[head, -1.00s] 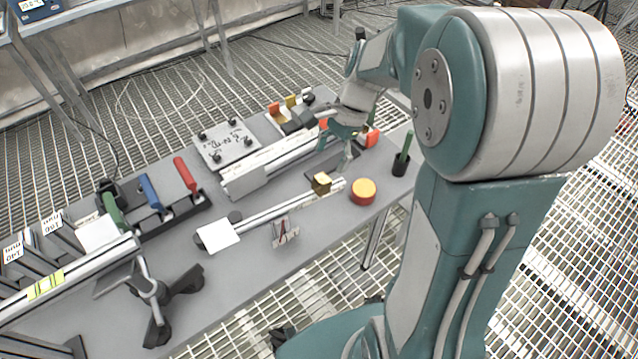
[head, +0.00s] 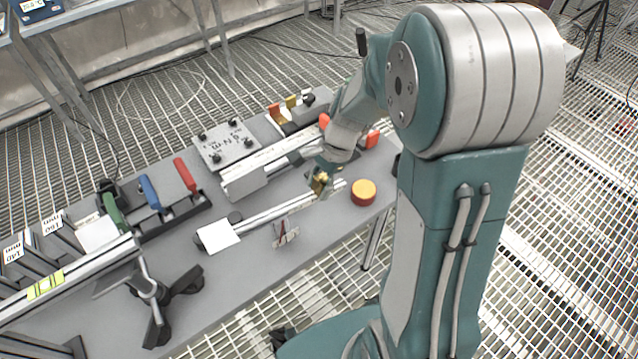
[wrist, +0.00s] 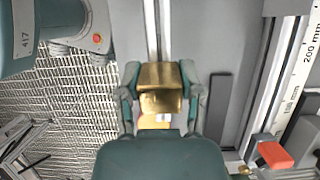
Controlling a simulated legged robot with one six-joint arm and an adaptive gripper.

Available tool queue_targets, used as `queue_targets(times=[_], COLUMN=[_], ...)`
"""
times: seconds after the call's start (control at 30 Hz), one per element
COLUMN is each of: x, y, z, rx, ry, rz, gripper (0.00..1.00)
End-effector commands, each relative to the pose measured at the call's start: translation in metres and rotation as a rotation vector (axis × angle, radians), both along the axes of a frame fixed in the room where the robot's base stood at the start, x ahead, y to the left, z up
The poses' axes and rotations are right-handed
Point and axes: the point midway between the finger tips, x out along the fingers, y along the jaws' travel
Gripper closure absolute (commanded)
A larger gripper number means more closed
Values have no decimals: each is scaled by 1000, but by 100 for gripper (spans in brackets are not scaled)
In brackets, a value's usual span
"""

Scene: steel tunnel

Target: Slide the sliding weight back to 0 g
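The sliding weight, a brass block (head: 319,182), sits on the thin metal beam (head: 272,215) near its right end, away from the white plate (head: 217,235) at the left end. My gripper (head: 322,178) is down at the weight and partly covers it in the head view. In the wrist view the brass block (wrist: 160,82) sits between the two fingers of my gripper (wrist: 160,88), one finger on each side. Any gap between fingers and block is too small to make out. The scale marks on the beam cannot be read.
A long ruled rail (head: 245,180) lies behind the beam. A small card stand (head: 285,233) is in front. Red, blue and green handles (head: 185,174) stand at the left.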

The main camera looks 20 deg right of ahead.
Motion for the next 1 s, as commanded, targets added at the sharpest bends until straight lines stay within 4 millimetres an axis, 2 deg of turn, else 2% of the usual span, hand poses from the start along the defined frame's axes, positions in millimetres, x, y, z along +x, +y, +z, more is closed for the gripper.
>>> queue_targets(times=[0.27, 0.5, 0.6, 0.97, 1.0], x=[-1, -13, -17, -19, -19], y=[7, 47, 58, 64, 64], z=[1, 10, 13, 14, 15], rx=[0, 1, 0, 2, 2], ry=[-3, -5, -4, -2, -2], rz=[2, 3, 3, -2, -1], gripper=[100, 100, 100, 100, 48])
